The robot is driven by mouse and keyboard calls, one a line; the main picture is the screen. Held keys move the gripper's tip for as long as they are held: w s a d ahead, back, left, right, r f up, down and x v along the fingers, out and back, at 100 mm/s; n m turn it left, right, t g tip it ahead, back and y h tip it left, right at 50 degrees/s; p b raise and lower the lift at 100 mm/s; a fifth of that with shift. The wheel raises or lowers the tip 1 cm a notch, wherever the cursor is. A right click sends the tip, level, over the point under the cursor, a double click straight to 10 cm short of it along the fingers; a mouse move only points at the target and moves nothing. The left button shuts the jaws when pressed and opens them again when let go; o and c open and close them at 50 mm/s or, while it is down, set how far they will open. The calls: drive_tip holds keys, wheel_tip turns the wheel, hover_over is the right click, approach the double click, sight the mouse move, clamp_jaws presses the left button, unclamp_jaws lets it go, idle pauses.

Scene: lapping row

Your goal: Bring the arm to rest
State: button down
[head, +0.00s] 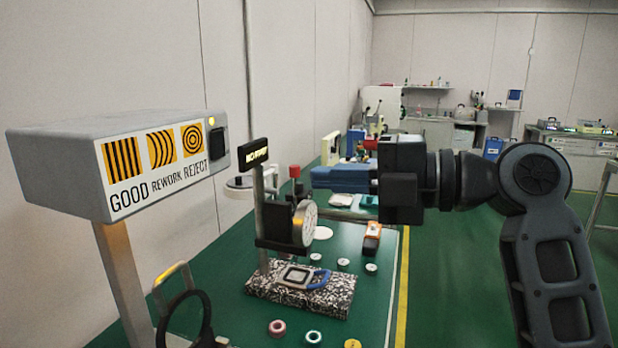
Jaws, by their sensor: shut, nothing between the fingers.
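My arm (545,230) rises at the right of the head view, bends at a dark round joint and reaches left. My gripper (398,190) is the black block at its end, held level above the right edge of the green bench. It is shut and holds nothing. It stands apart from the dial gauge (304,222) to its left in the picture. The gripper covers part of the things at the far end of the bench.
A sign box (150,165) reading GOOD, REWORK, REJECT stands at left. The gauge stand rests on a speckled block (325,298) bearing a blue-grey device (298,277). Small rings (277,328) lie in front. A blue machine (340,178) is behind. Green floor (455,290) is open at right.

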drive_tip(key=shift+d, duration=0.2)
drive_tip(key=shift+f, duration=0.1)
drive_tip(key=s+d+f+m+t+h, duration=0.2)
drive_tip(key=f+m+t, duration=0.1)
drive_tip(key=f+m, duration=0.5)
drive_tip(key=s+d+f+m+t+h, duration=0.15)
drive_tip(key=f+m+t, duration=0.35)
drive_tip(key=f, duration=0.5)
drive_tip(key=s+d+f+m+h, duration=0.6)
drive_tip(key=s+f+m+h, duration=0.1)
drive_tip(key=s+f+m, duration=0.35)
drive_tip(key=s+d+f+m+h, duration=0.2)
drive_tip(key=s+d+m, duration=0.1)
drive_tip(key=s, duration=0.4)
drive_tip(key=s+d+f+m+h, duration=0.2)
drive_tip(key=s+m, duration=0.1)
drive_tip(key=s, duration=0.4)
drive_tip(key=s+d+r+m, duration=0.1)
drive_tip(key=s+r, duration=0.1)
drive_tip(key=s, duration=0.5)
drive_tip(key=s+d+r+m+t+h, duration=0.1)
drive_tip(key=s+d+r, duration=0.1)
drive_tip(key=s, duration=0.5)
drive_tip(key=shift+s+r, duration=0.15)
drive_tip(key=shift+r, duration=0.4)
